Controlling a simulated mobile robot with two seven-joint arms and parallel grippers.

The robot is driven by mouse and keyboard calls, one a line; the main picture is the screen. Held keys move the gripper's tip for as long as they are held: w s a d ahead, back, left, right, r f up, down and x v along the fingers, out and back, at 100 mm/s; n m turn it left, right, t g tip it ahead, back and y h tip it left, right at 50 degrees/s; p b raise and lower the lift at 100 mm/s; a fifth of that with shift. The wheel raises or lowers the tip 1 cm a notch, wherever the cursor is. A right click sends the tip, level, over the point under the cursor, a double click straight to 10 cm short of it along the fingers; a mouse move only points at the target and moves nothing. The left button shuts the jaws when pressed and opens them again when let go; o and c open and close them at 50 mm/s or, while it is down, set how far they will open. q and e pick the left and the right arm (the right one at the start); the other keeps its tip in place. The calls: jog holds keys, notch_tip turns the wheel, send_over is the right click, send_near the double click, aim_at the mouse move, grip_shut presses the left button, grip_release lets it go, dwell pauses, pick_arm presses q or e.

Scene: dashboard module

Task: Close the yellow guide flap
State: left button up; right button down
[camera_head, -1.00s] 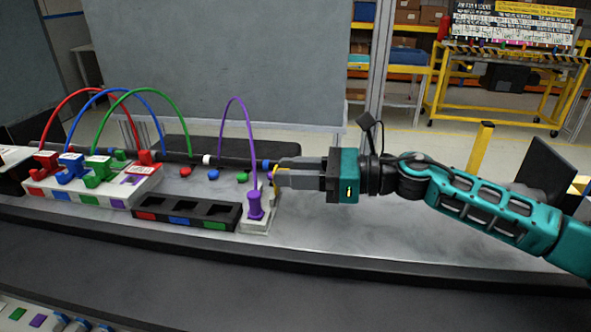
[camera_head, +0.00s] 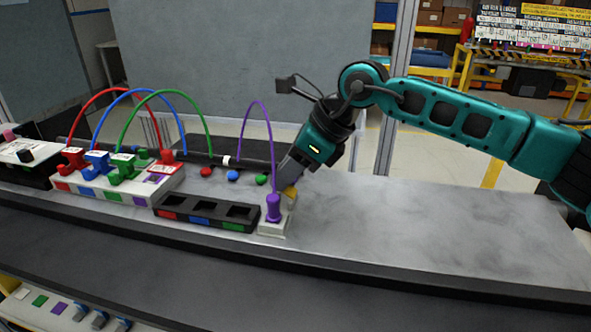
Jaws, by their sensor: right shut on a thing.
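The yellow guide flap (camera_head: 290,192) shows as a small yellow patch at the upper right side of the light block (camera_head: 276,226) that holds the purple plug (camera_head: 273,207). My right gripper (camera_head: 287,181) points down and to the left, with its fingertips at the flap. Its jaws are shut on the flap, as far as the picture shows. The fingers hide part of the flap, so I cannot tell its exact angle. My left gripper is not in view.
A purple cable (camera_head: 258,102) arches up from the purple plug, close to my gripper. A black three-slot holder (camera_head: 206,213) sits left of the block. A white module (camera_head: 117,187) with red, blue and green connectors stands further left. The tabletop (camera_head: 400,220) to the right is clear.

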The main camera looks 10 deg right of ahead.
jog(key=h, duration=0.1)
jog(key=a+g+h, duration=0.1)
jog(key=h, duration=0.2)
jog(key=shift+w+a+f+g, duration=0.35)
jog(key=shift+w+a+g, duration=0.05)
jog(key=shift+w+a+f+g+h, duration=0.1)
jog(key=shift+a+f+g+h, duration=0.15)
jog(key=shift+h, duration=0.35)
jog(key=shift+w+a+f+g+h, duration=0.1)
jog(key=shift+f+g+h, duration=0.15)
jog(key=shift+h, duration=0.35)
jog(key=shift+s+f, duration=0.1)
jog(key=c, duration=1.1)
grip_release()
notch_tip(320, 180, up, 13)
jog(key=shift+a+f, duration=0.1)
jog(key=shift+a, duration=0.05)
